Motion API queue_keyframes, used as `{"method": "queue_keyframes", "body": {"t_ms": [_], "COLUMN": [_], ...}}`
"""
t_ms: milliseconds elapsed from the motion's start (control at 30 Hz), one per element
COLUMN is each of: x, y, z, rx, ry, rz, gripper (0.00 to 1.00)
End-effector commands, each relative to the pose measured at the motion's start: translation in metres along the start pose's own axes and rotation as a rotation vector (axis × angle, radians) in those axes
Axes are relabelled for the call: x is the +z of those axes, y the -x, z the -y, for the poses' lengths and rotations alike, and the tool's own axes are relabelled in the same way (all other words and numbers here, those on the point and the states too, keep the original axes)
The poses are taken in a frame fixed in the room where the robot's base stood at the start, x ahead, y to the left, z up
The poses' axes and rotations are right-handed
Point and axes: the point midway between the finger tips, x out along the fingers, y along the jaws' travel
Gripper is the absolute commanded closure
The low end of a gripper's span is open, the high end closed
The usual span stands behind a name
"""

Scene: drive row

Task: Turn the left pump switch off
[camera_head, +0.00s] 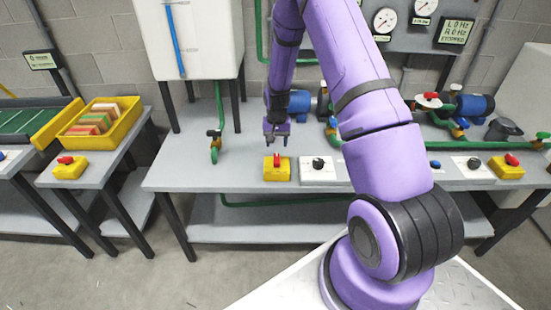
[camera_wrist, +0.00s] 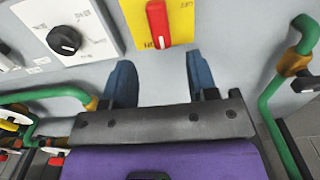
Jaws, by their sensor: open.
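The left pump switch is a yellow box (camera_head: 277,173) with a red handle (camera_head: 276,160), near the front edge of the grey bench. In the wrist view the yellow box (camera_wrist: 180,20) is at the top, and its red handle (camera_wrist: 158,22) lies along the picture's vertical. My gripper (camera_head: 277,139) is behind the switch in the head view. In the wrist view my gripper (camera_wrist: 160,75) has its two blue fingers spread, with nothing between them, short of the handle and apart from it.
A white panel with a black knob (camera_head: 318,163) sits right beside the switch. A green pipe with a valve (camera_head: 214,146) rises to the left. Another red-handled yellow box (camera_head: 507,167) is at the far right, and one more (camera_head: 69,168) is on the left table.

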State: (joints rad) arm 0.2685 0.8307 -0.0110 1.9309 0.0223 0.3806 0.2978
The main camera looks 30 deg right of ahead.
Motion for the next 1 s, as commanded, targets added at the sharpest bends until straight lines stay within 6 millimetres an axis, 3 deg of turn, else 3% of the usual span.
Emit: {"method": "queue_keyframes", "body": {"t_ms": [200,400,600,900,1000], "x": [0.001,0.0,0.0,0.0,0.0], "y": [-0.041,-0.069,-0.081,-0.083,-0.083], "z": [0.0,0.0,0.0,0.0,0.0], "rx": [0.001,0.0,0.0,0.0,0.0], "ry": [0.0,0.0,0.0,0.0,0.0], "rz": [0.003,0.001,-0.001,-0.001,-0.001], "gripper": [0.47,0.47,0.47,0.47,0.7]}}
